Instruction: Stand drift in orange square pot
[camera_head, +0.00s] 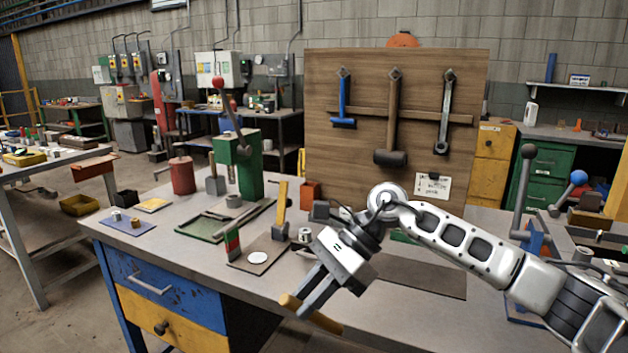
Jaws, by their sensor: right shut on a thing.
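The orange square pot (311,192) stands on the workbench near the foot of the wooden tool board. My right gripper (313,304) is over the bench's front edge, pointing down and left, well in front of the pot. It is shut on a yellow rod-like thing (327,323), which I take for the drift. The rod lies crosswise in the fingers, tilted down to the right, and the fingers hide its middle. My left gripper is not in view.
A green press (248,165) stands behind left.

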